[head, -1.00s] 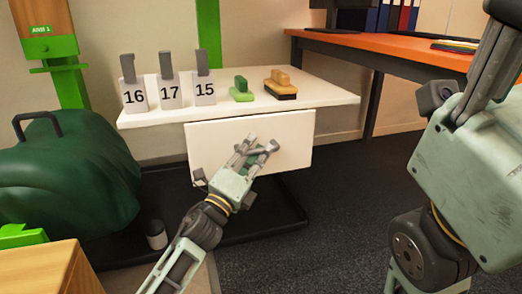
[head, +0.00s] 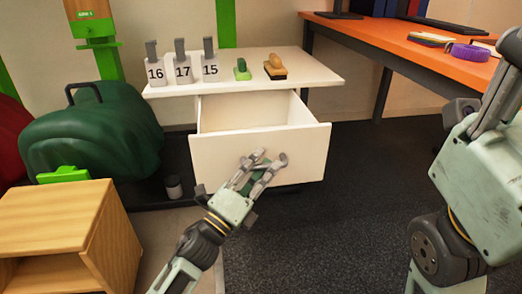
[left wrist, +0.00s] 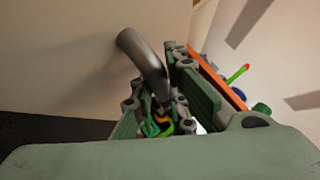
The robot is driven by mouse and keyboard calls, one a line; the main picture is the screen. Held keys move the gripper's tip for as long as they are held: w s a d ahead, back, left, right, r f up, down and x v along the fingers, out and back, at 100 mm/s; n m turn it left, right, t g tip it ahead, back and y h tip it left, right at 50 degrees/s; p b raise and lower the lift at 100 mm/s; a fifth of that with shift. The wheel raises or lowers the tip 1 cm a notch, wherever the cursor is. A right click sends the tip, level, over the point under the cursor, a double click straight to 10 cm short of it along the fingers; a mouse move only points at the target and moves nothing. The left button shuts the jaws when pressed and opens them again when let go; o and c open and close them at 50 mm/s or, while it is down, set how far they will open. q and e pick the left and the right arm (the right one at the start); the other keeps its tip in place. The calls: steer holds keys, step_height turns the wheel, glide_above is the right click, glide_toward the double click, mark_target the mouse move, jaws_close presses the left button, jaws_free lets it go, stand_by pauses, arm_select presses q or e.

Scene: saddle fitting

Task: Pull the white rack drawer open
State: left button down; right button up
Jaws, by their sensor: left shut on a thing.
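The white rack drawer (head: 257,158) is pulled well out from under the white rack top (head: 318,71), and its empty-looking inside shows behind the front panel. My left gripper (head: 262,163) is at the middle of the drawer front, shut on the handle. In the left wrist view the grey curved handle (left wrist: 146,62) runs from the white panel down between my fingers (left wrist: 165,108). In the head view the gripper mostly hides the handle. My right gripper (head: 490,85) is raised close to the camera at the right edge, with its fingertips cut off.
Number blocks 16, 17 and 15 (head: 211,66), a green brush (head: 242,71) and a tan brush (head: 275,68) stand on the rack top. A wooden box (head: 55,220) is at left, near a green covered saddle shape (head: 95,140). An orange desk (head: 425,45) stands at back right. Dark floor is clear at right.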

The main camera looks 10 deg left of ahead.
arm_select(q)
steer(key=shift+s+d+f, duration=0.1)
steer(key=shift+s+d, duration=0.15)
steer(key=shift+s, duration=0.6)
steer(key=c, duration=2)
jaws_free()
steer(key=v, duration=1.2)
